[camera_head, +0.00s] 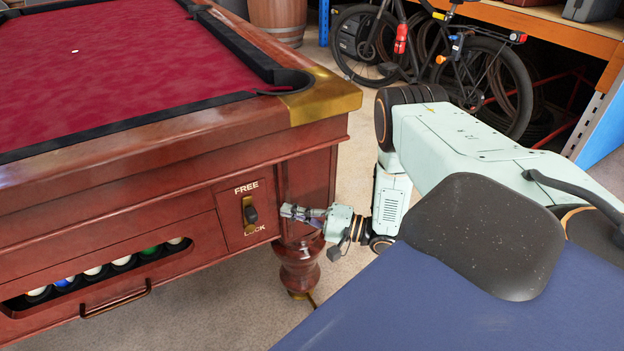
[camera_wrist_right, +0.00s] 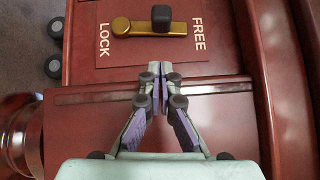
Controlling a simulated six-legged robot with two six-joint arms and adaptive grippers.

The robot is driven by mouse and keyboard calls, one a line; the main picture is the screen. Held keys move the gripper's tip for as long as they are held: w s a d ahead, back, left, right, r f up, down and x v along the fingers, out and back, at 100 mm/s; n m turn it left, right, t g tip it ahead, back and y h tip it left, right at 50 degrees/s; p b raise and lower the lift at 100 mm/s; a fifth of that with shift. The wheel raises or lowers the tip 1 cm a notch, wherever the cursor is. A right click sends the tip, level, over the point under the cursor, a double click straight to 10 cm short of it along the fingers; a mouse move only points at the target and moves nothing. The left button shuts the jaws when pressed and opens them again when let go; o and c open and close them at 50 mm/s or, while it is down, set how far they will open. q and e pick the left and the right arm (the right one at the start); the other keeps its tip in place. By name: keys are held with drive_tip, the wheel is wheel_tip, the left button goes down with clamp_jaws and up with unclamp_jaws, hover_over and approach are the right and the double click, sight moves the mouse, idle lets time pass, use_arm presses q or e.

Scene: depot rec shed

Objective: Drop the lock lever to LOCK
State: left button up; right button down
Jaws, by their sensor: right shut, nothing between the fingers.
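The lock lever (camera_head: 251,214) has a dark knob on a brass plate, set in a red-brown panel on the pool table's side. FREE is printed above it and LOCK below. In the right wrist view the lever knob (camera_wrist_right: 162,18) sits past the middle of the brass plate (camera_wrist_right: 135,27), nearer the FREE end. My right gripper (camera_head: 287,211) is just right of the lever panel, its fingers pointing at the table. In the wrist view my right gripper (camera_wrist_right: 153,72) has its fingertips together, empty, and apart from the knob. My left gripper is not in view.
The pool table (camera_head: 150,135) fills the left side. Its ball tray opening (camera_head: 100,272) and brass handle (camera_head: 115,299) lie left of the lever. A turned table leg (camera_head: 299,262) stands below my right gripper. A bicycle (camera_head: 430,60) and shelving are behind.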

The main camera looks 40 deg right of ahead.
sight(251, 219)
drive_tip(key=shift+w+a+r+b, duration=0.1)
drive_tip(key=shift+w+a+b, duration=0.3)
drive_tip(key=shift+a, duration=0.7)
drive_tip(key=shift+w+a+r+b, duration=0.1)
drive_tip(key=shift+w+a, duration=0.45)
drive_tip(key=shift+a, duration=0.55)
drive_tip(key=shift+r, duration=0.1)
